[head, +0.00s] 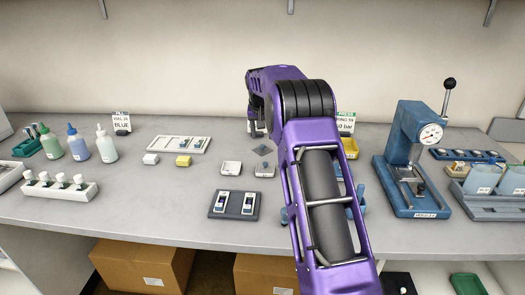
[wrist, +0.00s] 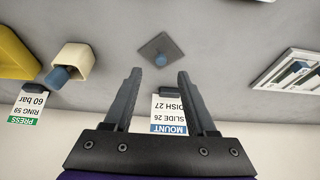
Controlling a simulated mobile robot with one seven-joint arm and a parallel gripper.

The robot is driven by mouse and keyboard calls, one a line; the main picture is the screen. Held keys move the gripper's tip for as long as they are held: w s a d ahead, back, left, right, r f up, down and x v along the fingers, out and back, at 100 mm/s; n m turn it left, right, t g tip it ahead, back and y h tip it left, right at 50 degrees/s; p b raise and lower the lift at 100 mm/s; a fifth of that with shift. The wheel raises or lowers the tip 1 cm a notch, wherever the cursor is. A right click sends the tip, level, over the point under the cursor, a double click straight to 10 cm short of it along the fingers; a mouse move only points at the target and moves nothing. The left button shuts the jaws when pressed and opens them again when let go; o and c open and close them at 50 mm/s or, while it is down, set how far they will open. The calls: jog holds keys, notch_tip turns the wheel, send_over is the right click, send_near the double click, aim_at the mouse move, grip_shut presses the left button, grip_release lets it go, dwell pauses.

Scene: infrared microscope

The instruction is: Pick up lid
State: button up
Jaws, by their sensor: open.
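The lid looks like a thin grey square plate (wrist: 152,46) with a small blue knob (wrist: 160,60), lying on the bench in the wrist view. It matches a small dark grey square in the head view (head: 262,150), though no knob can be made out there. My gripper (wrist: 159,75) is open and empty, with its two fingers pointing toward the lid. The knob lies in line with the gap between the fingertips, apart from them. In the head view my gripper (head: 254,128) hangs just behind the lid, partly hidden by my purple arm.
A label card reading "MOUNT" (wrist: 170,113) shows between my fingers. A cream block with a blue plug (wrist: 78,66) and a yellow bin (wrist: 15,55) are at left in the wrist view. A blue press (head: 405,150) stands right.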

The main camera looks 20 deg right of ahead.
aim_at(263, 145)
jog(key=x, duration=0.5)
jog(key=shift+w+f, duration=0.15)
jog(key=shift+f, duration=0.15)
grip_shut()
